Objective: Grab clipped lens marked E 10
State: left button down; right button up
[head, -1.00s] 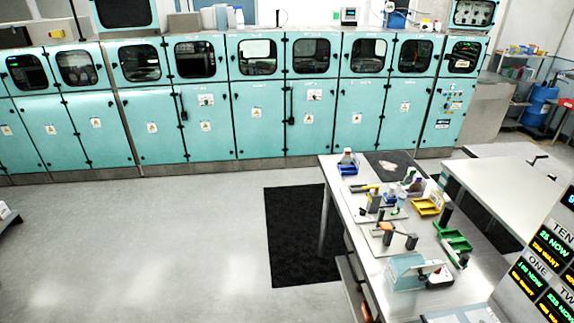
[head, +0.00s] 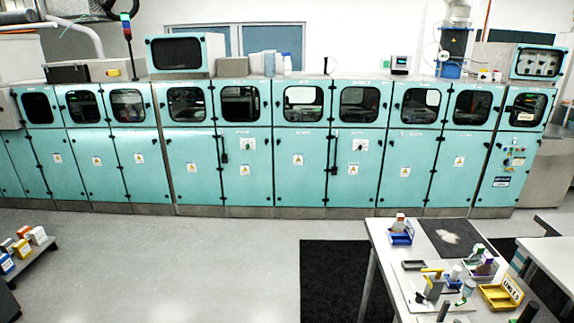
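I cannot make out a lens marked E 10 at this distance. A white workbench (head: 378,238) at the lower right carries small items, among them a blue bin (head: 401,238) with a small bottle in it, a yellow tray (head: 497,297) and a bin with small bottles (head: 484,268). A low shelf (head: 38,254) at the left edge holds several small boxes in white, orange, red and blue. Their markings are too small to read. Neither of my grippers shows in the head view.
A long row of teal cabinets (head: 298,165) runs along the back wall. A black floor mat (head: 330,280) lies left of the workbench. A second white table (head: 545,258) stands at the right edge. The grey floor (head: 180,260) between shelf and mat is clear.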

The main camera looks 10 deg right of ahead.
aim_at(397, 227)
jog(key=u, duration=0.35)
jog(key=i, duration=2.1)
jog(key=z, duration=0.35)
jog(key=i, duration=1.25)
jog(key=z, duration=1.65)
jog(key=i, duration=0.85)
jog(key=z, duration=0.6)
